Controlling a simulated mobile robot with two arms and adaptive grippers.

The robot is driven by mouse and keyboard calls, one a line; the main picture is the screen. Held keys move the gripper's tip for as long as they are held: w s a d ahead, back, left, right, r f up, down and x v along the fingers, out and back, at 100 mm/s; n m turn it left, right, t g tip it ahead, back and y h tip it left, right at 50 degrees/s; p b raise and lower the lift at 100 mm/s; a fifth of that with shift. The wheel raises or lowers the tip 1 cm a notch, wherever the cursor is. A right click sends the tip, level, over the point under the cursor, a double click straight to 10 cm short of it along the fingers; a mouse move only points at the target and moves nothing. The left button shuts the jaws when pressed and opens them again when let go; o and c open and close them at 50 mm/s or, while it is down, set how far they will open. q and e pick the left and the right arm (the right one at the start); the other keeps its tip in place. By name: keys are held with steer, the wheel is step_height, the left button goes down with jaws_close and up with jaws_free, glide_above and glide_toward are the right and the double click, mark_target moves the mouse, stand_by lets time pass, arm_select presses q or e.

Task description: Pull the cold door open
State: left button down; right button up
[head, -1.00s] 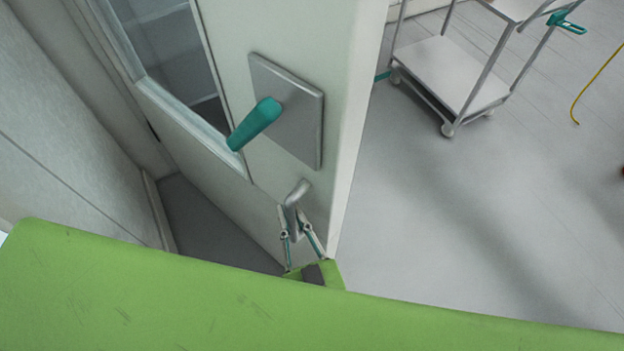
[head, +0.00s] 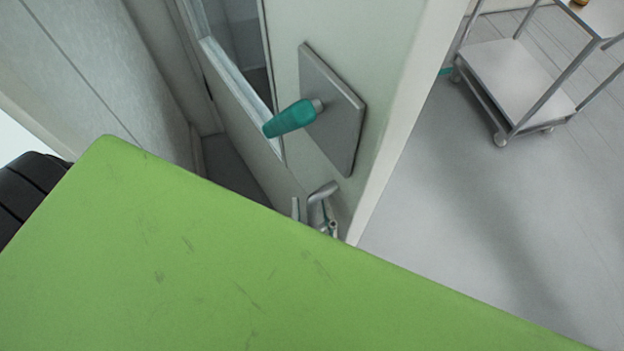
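The pale door (head: 392,85) stands at an angle in the head view, its window at the upper left and its free edge towards the right. A teal lever (head: 291,119) sticks out from a grey metal plate (head: 335,110) on it. Below the plate is a bent silver piece (head: 321,192). The fingertips of one of my grippers (head: 315,218) show on either side of this piece; whether they press on it is unclear. The rest of that gripper and its arm are hidden behind my green body panel, so I cannot tell which arm it is. No second gripper shows.
A shelved metal trolley (head: 515,80) stands on the grey floor (head: 450,230) at the upper right. Floor between it and the door is clear. A pale wall (head: 110,60) runs along the left, with a narrow strip of floor beside the door.

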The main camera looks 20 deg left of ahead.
steer(key=shift+f, duration=0.1)
steer(key=shift+s+d, duration=0.25)
steer(key=shift+s, duration=0.1)
steer(key=v, duration=1.1)
